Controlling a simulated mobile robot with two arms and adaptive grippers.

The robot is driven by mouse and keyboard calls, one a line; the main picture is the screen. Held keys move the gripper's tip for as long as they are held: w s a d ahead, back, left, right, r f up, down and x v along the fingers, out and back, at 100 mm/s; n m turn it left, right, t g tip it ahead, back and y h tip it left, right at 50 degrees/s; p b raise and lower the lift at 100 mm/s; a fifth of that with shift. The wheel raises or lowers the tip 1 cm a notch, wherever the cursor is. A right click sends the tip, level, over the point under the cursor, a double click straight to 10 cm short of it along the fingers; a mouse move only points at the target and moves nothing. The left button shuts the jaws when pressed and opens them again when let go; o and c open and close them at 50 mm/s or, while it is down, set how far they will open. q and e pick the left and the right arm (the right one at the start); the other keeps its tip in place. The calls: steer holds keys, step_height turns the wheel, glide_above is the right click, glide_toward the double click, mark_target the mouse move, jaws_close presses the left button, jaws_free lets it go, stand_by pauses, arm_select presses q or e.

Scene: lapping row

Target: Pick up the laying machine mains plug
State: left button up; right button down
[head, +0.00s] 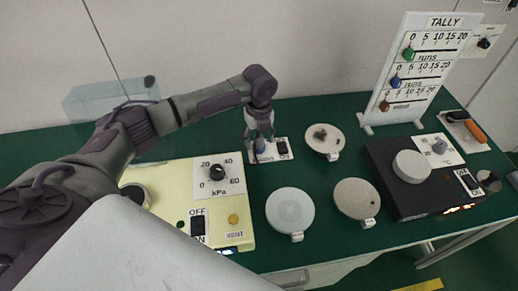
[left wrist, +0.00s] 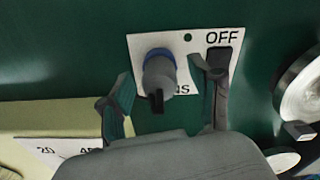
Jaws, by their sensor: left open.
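The mains plug (left wrist: 158,78) is a short grey cylinder with a blue ring and a black stub at its near end. It stands at a white panel (left wrist: 180,46) with an OFF switch and lettering ending in "NS", partly covered. In the head view the plug (head: 260,147) shows as a blue-grey bit under my left gripper (head: 259,130). My left gripper is open, one finger on each side of the plug in the left wrist view; I cannot tell whether they touch it. My right gripper is not in view.
A cream vacuum unit (head: 170,172) with a kPa dial stands left of the panel. Round plates (head: 324,139) (head: 290,209) (head: 356,198) lie to the right and in front. A black machine (head: 405,170) and a TALLY board (head: 415,70) stand further right.

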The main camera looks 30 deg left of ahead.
arm_select(q)
jaws_close()
stand_by(0.4)
